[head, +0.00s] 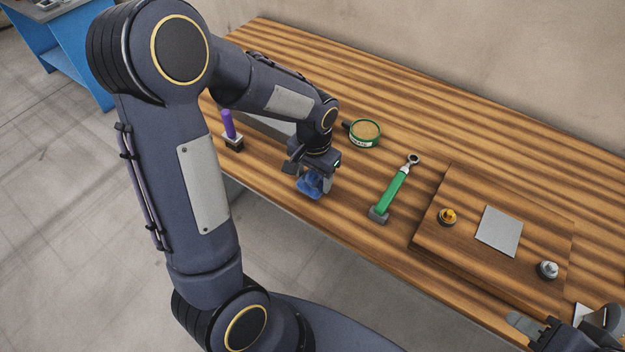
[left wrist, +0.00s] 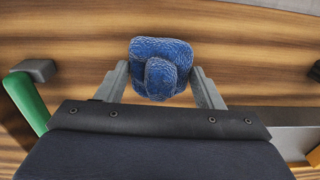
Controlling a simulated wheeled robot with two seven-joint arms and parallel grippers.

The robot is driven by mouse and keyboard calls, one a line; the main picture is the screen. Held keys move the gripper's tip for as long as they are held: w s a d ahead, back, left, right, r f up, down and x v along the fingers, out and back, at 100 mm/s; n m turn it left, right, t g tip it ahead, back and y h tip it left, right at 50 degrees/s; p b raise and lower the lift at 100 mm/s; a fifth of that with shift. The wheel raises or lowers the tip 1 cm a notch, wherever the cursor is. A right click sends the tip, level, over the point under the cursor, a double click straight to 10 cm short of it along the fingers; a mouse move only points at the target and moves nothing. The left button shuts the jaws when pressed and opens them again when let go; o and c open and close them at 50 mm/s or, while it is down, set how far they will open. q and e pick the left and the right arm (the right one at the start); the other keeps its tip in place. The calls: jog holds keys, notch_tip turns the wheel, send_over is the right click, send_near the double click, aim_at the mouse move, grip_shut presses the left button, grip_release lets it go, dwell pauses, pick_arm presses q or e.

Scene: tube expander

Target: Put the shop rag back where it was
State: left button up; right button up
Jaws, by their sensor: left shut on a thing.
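The shop rag (head: 311,186) is a crumpled blue cloth near the front edge of the wooden workbench. My left gripper (head: 314,178) is shut on it from above. In the left wrist view, the rag (left wrist: 160,68) sits between the two fingers of the left gripper (left wrist: 163,82). I cannot tell whether the rag touches the bench or hangs just above it. My right gripper (head: 535,326) is at the lower right, partly cut off by the frame edge, with no object seen in it.
A green-handled tool (head: 393,190) lies right of the rag. A round green tin (head: 365,133) stands behind. A purple-handled item (head: 229,126) stands left, by a grey tray (head: 262,123). A raised wooden board (head: 468,196) at right holds a grey plate (head: 499,231) and two small fittings.

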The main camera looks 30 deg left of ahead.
pick_arm(q)
jog(key=shift+f, duration=1.15)
jog(key=shift+f, duration=0.15)
jog(key=o, duration=0.9)
